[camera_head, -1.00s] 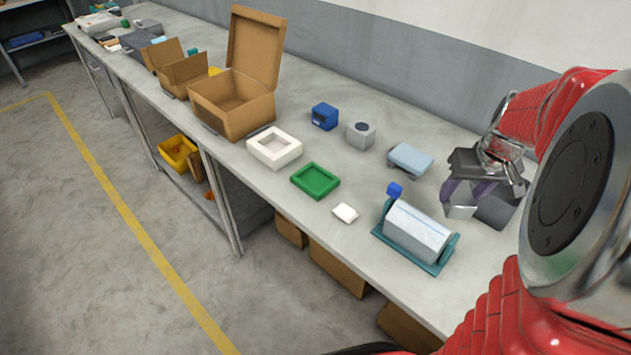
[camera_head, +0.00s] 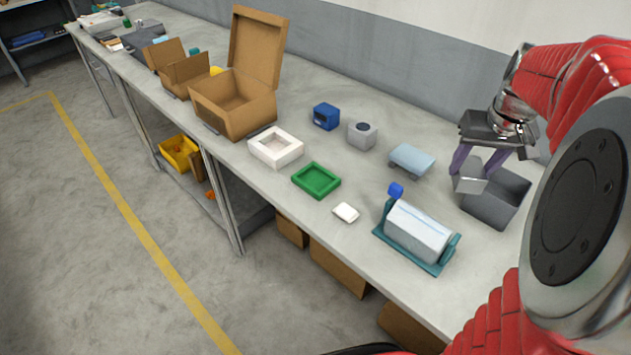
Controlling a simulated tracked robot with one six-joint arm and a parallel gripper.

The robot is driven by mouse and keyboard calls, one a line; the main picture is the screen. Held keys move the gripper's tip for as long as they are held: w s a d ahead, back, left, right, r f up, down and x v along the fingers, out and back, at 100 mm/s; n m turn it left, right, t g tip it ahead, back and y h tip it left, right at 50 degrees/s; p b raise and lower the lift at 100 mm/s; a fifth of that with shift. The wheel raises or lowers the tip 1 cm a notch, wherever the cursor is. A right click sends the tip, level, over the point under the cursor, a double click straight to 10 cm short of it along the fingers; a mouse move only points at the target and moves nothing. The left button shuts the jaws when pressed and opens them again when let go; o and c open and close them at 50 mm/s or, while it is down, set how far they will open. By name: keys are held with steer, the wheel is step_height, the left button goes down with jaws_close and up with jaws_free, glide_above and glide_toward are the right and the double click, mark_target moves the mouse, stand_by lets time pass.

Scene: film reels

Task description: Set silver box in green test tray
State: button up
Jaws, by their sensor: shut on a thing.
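My gripper (camera_head: 476,173) is at the right of the bench, its purple fingers pointing down. It is shut on a silver box (camera_head: 469,178), held above the left side of an open grey bin (camera_head: 487,212). The green test tray (camera_head: 316,180) lies near the bench's front edge, left of my gripper. It is empty.
A light blue block (camera_head: 411,160), grey box (camera_head: 362,135), blue box (camera_head: 325,116), white tray (camera_head: 275,147), white block (camera_head: 345,212) and open cardboard box (camera_head: 236,102) are nearby.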

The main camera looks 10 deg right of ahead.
steer(key=w+a+f+n, duration=0.1)
steer(key=w+a+f, duration=0.2)
steer(key=a, duration=0.6)
steer(key=w+a+f+n, duration=0.1)
steer(key=w+a+f, duration=0.2)
steer(key=w+a, duration=0.5)
steer(key=w+a+f+n+y, duration=0.1)
steer(key=w+a+f, duration=0.3)
steer(key=a, duration=0.7)
steer(key=shift+w+n, duration=0.6)
steer(key=shift+w, duration=0.45)
steer(key=shift+a, duration=0.1)
